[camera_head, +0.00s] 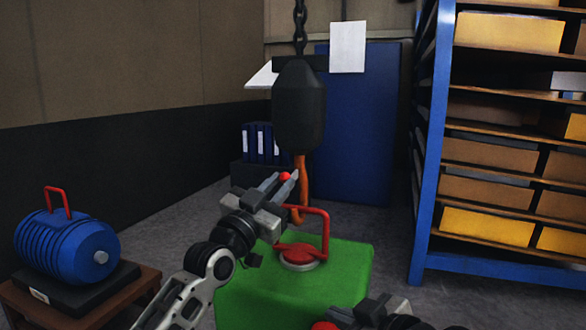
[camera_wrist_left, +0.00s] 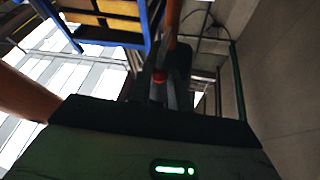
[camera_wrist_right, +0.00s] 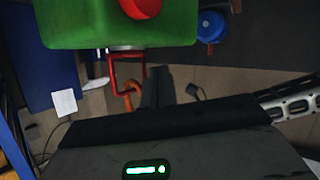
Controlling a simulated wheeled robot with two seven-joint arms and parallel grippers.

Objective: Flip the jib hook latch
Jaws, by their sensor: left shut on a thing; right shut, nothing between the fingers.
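The orange jib hook (camera_head: 304,185) hangs below a black hook block (camera_head: 299,108) on a chain. A small red knob (camera_head: 285,176), seemingly the latch's, sits at the fingertips of my left gripper (camera_head: 287,182). In the left wrist view the red knob (camera_wrist_left: 159,77) shows between the shut fingers (camera_wrist_left: 165,90). The latch itself is hard to make out. My right gripper (camera_head: 342,316) is low at the bottom edge of the head view, in front of the green casting. In the right wrist view its fingers (camera_wrist_right: 157,87) are shut and empty, and the hook (camera_wrist_right: 130,98) shows beyond them.
A green casting (camera_head: 255,292) with a red handle (camera_head: 327,222) stands beneath the hook, close to it. A blue ribbed casting (camera_head: 62,248) sits on a wooden stand at left. A blue shelf rack (camera_head: 432,150) with boxes stands at right. Open floor lies between casting and rack.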

